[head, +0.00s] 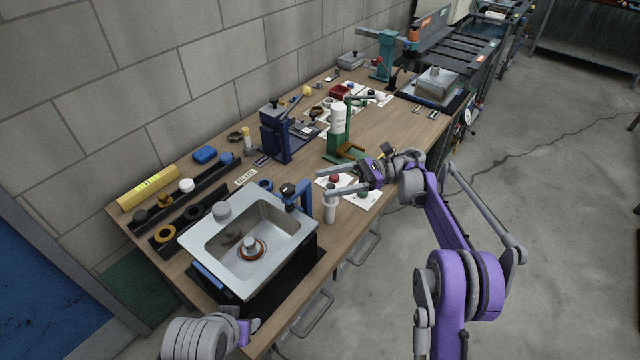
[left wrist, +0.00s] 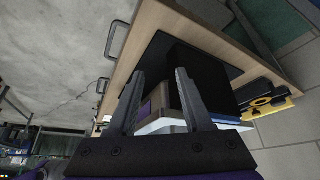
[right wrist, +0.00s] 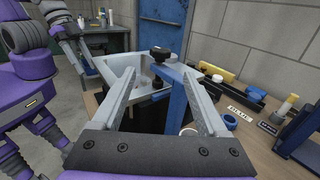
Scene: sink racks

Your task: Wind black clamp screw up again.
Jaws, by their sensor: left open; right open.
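The black clamp screw (head: 288,189) stands upright with its knob on top of the blue clamp (head: 302,197) at the sink's back right corner. In the right wrist view its knob (right wrist: 160,54) shows beyond and between my fingertips, apart from them, with a black foot below the clamp arm. My right gripper (head: 325,180) is open and empty, to the right of the clamp. My left gripper (left wrist: 160,73) is open and empty at the sink's near side.
The steel sink (head: 212,262) sits in a black stand on the wooden bench, with a round part inside. A blue press (head: 275,135) and a green press (head: 337,145) stand farther back.

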